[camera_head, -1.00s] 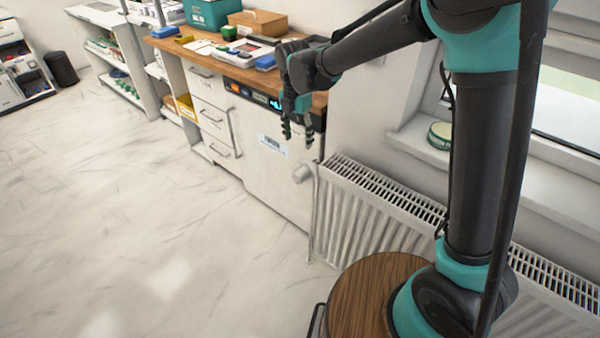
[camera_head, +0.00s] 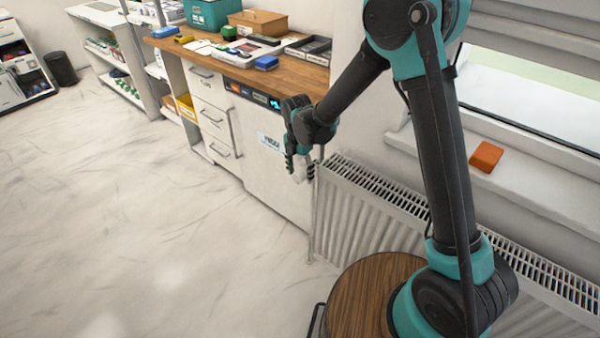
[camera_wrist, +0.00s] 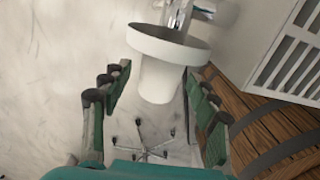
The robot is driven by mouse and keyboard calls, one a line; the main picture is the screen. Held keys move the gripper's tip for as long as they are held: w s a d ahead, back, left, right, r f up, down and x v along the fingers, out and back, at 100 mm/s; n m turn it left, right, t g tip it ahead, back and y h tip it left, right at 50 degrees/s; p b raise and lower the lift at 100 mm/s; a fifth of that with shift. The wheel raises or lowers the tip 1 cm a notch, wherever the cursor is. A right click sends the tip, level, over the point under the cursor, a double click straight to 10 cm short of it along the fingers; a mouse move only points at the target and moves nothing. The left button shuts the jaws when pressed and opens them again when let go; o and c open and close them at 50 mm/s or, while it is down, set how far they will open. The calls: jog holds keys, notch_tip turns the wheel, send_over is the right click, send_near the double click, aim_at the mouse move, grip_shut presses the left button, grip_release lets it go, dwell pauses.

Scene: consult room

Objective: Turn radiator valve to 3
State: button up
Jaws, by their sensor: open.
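The white radiator valve (camera_wrist: 160,80) shows in the wrist view as a tapered knob with a wide round collar (camera_wrist: 168,46) above it in the picture. No numbers or marker can be read on it. My gripper (camera_wrist: 158,88) is open, with one finger on each side of the knob. Gaps show between the fingers and the knob.
A white cabinet (camera_head: 272,180) with a wooden worktop (camera_head: 222,59) stands close beside the gripper. An orange block (camera_head: 486,156) lies on the windowsill (camera_head: 530,190). The floor to the left is free. A dark star-shaped foot (camera_wrist: 140,152) shows below the knob in the wrist view.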

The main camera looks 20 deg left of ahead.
jog(key=c, duration=1.2)
jog(key=shift+o, duration=0.2)
jog(key=y, duration=0.1)
jog(key=t+y, duration=0.1)
jog(key=y, duration=0.1)
jog(key=shift+s+d+y, duration=0.15)
jog(key=shift+d+y, duration=0.15)
jog(key=shift+d, duration=0.05)
jog(key=shift+d+f+t+y, duration=0.15)
jog(key=shift+t+y, duration=0.75)
jog(key=shift+y, duration=0.6)
jog(key=shift+s, duration=0.1)
jog(key=o, duration=1.2)
jog(key=shift+c, duration=0.2)
